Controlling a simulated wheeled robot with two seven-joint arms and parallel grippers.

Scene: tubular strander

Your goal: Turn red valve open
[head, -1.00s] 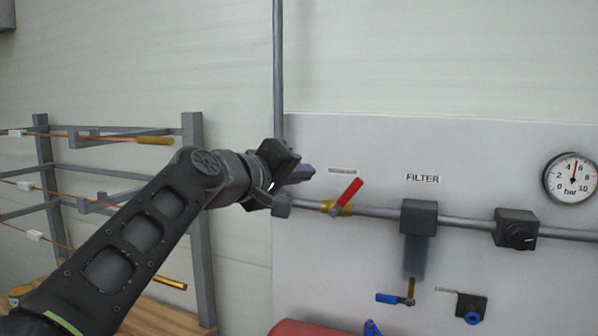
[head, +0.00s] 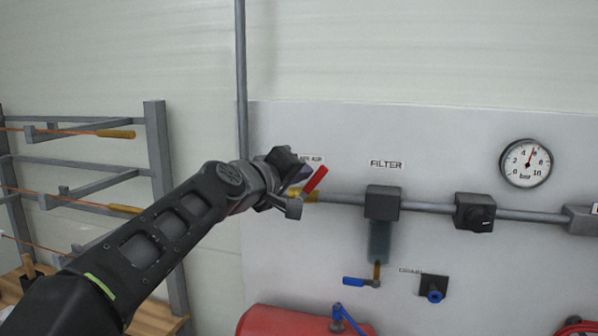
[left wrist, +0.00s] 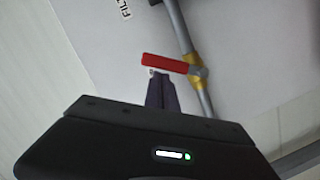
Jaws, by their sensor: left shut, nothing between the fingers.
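The red valve handle (head: 316,180) slants up to the right from its brass body on the pipe in the head view. In the left wrist view the red handle (left wrist: 165,63) lies just beyond my fingertips, with the brass valve body (left wrist: 193,68) at its right end. My left gripper (head: 302,174) is at the left of the handle, close to it; its fingers (left wrist: 161,78) are together with nothing between them. Whether the fingertips touch the handle I cannot tell. My wrist partly hides the valve body in the head view. My right gripper is not in view.
A grey pipe (head: 340,198) runs right along the panel to the filter (head: 382,203), a regulator (head: 474,212) and a pressure gauge (head: 526,163). A blue-handled valve (head: 355,282) hangs below the filter. A red tank (head: 275,321) is underneath. A wire rack (head: 165,190) stands left.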

